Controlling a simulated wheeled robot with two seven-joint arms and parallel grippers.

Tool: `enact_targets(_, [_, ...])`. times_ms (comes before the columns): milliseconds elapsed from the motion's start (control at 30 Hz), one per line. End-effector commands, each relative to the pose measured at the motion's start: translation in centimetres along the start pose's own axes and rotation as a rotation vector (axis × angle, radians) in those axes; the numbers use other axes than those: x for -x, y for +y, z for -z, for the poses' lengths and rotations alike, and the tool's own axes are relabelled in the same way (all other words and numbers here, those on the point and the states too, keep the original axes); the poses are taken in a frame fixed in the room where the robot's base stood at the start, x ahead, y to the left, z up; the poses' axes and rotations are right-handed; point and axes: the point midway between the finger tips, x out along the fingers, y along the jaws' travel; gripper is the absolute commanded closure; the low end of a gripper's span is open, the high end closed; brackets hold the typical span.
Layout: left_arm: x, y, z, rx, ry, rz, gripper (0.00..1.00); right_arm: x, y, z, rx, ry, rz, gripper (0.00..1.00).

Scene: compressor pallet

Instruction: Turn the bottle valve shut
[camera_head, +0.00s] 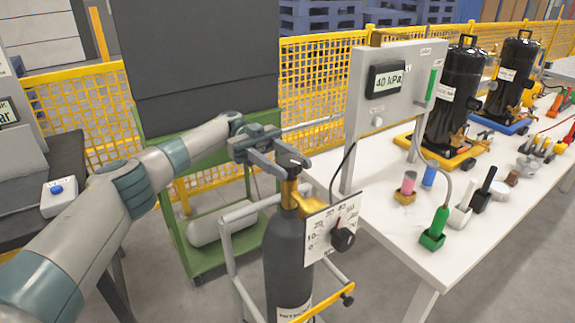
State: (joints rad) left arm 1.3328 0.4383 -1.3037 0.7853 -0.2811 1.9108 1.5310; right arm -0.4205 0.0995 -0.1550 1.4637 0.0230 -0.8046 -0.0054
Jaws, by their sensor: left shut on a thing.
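The bottle (286,262) is a dark upright gas cylinder with a partly hidden label, standing in a grey wheeled frame. A brass valve body (289,196) sits on its neck, topped by a dark valve handle (291,161). A white dial plate (331,226) with a scale and a black knob (343,239) is attached at its right. My left gripper (289,166) reaches in from the left, and its fingers are shut around the valve handle, partly hiding it. My right gripper is not in view.
A white table (455,259) stands close right of the bottle, with a panel showing "40 kPa" (387,81), a green-handled hose tool (435,228) and black compressors (461,92). A yellow mesh fence (88,108) runs behind. A green rack (188,240) is behind the bottle.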

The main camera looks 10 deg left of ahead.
Motion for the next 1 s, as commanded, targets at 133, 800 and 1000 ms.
enact_targets(133, [0.0, 0.0, 0.1, -0.002, 0.001, 0.0, 0.51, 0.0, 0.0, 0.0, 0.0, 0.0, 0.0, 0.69])
enact_targets(800, [0.0, 0.0, 1.9, -0.004, 0.0, -0.001, 0.39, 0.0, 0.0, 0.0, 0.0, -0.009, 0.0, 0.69])
enact_targets(1000, [-0.9, -0.3, 4.6, -0.005, 0.001, -0.005, 0.39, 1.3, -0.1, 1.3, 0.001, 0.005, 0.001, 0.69])
